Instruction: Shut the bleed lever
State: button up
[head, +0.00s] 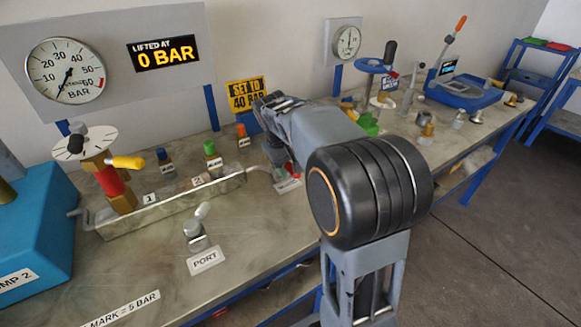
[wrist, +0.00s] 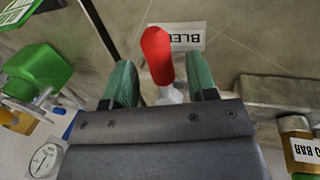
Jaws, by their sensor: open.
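The bleed lever has a red handle (wrist: 157,55) on a pale stem, in the wrist view. The handle stands between the two green fingers of my gripper (wrist: 160,70), with a narrow gap visible at each side. The gripper is open. The upside-down BLEED label (wrist: 186,38) lies on the bench just beyond the handle. In the head view a little of the red handle (head: 291,169) shows beside my arm, above its white label (head: 288,185). My arm hides most of the gripper there.
A green part (wrist: 38,72) is close on the left in the wrist view.

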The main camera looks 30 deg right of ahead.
jog(key=shift+d+f, duration=0.1)
jog(key=shift+f, duration=0.25)
grip_shut()
dwell(0.4)
